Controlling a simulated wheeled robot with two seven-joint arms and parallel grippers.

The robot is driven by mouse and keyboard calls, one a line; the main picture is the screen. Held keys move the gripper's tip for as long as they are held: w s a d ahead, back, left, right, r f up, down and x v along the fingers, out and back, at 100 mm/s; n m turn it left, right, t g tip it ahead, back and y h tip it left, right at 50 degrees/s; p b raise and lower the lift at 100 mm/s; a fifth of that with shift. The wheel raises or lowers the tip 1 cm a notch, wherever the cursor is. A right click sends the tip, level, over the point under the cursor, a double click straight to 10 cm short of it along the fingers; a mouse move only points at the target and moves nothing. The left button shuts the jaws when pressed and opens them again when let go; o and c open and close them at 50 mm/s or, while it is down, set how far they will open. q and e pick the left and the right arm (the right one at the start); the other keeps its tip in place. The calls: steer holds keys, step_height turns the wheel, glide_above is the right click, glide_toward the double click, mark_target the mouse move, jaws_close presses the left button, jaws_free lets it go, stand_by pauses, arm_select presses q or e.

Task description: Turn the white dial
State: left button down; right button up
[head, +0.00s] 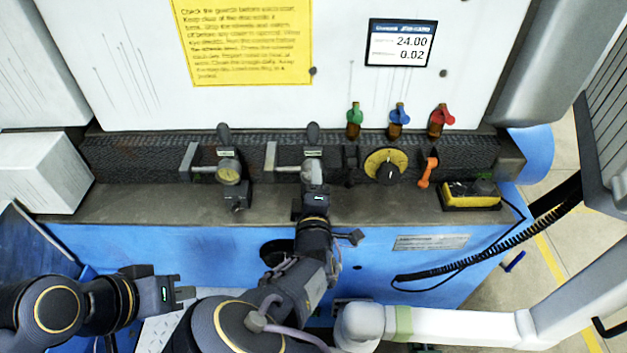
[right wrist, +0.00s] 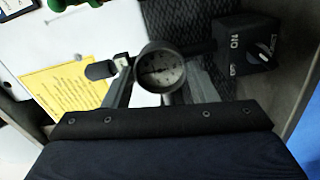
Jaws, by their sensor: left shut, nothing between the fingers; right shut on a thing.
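The white dial (right wrist: 160,70) is a round, pale-faced gauge with a dark rim and a needle, in the middle of the right wrist view. My right gripper (head: 313,178) is at the second gauge station on the machine's dark front strip and hides most of the dial in the head view. In the right wrist view the grey fingers (right wrist: 162,92) lie on either side of the dial, shut on it. My left gripper (head: 183,292) is shut and empty, low at the left, well away from the strip.
A yellow-faced dial gauge (head: 229,171) sits left of my right gripper. To its right are a yellow dial with a black knob (head: 386,166), an orange lever (head: 427,172) and a yellow-black box (head: 470,194). Green, blue and red valves (head: 399,115) stand above.

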stand_by(0.4)
steer(key=o, duration=1)
